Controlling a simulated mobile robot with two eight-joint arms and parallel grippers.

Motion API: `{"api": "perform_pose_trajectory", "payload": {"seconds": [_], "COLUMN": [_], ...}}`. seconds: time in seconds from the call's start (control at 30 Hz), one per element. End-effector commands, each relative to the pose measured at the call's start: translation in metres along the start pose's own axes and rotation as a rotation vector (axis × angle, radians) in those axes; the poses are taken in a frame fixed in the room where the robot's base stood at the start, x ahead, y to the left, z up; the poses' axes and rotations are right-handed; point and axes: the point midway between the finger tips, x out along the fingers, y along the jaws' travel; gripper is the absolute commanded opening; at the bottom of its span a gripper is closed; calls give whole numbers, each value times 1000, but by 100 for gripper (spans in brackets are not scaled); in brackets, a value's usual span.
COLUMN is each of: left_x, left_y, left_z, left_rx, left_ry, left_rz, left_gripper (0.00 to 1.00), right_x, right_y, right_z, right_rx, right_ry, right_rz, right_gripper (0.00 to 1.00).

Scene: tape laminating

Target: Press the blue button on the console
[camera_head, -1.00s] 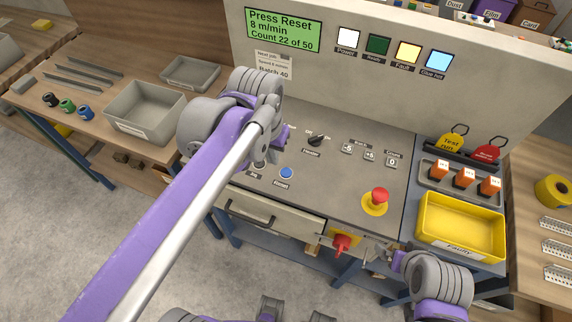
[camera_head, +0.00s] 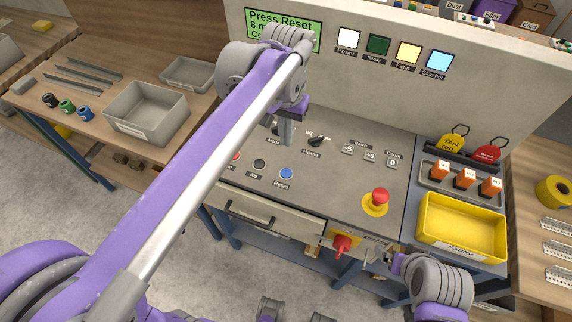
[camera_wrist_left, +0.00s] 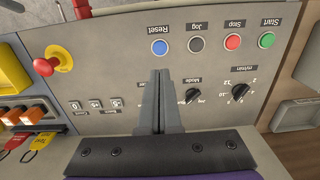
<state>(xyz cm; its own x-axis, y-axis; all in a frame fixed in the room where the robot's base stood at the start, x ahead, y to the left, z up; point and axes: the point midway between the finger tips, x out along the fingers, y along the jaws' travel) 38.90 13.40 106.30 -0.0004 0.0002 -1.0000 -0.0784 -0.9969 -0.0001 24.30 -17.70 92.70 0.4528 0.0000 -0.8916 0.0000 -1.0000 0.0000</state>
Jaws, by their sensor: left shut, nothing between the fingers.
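The blue button (camera_head: 286,173), labelled Reset, sits on the sloped grey console (camera_head: 335,187). It also shows in the left wrist view (camera_wrist_left: 159,47), just beyond my fingertips. My left gripper (camera_head: 286,142) points down over the console behind the blue button, apart from it. Its fingers are together and empty, as the left wrist view (camera_wrist_left: 159,76) also shows. My right gripper (camera_head: 394,262) is low at the console's front right; its finger gap is too small to make out.
A black Jog button (camera_head: 260,164) is beside the blue one. Dark knobs, including the Heater knob (camera_head: 317,140), are behind. A red emergency button (camera_head: 380,195) stands to the right. The green display (camera_head: 262,20), partly covered by my arm, reads Press Reset.

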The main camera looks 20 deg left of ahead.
Motion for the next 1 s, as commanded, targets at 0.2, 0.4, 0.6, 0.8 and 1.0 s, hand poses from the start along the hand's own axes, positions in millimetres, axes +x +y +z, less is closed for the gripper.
{"api": "perform_pose_trajectory", "payload": {"seconds": [0.2,0.4,0.6,0.8,1.0], "left_x": [47,88,114,123,123], "left_y": [0,0,0,0,0], "left_z": [0,0,0,0,0], "left_rx": [0,0,0,0,0], "left_ry": [0,0,0,1,0], "left_rz": [0,0,0,0,0], "left_gripper": [0,0,0,0,0], "right_x": [4,6,7,7,7], "right_y": [0,0,0,0,0], "right_z": [3,6,6,6,6], "right_rx": [0,0,0,0,0], "right_ry": [-3,-4,-5,-5,-5], "right_rz": [0,0,0,0,0], "right_gripper": [100,100,100,100,100]}}
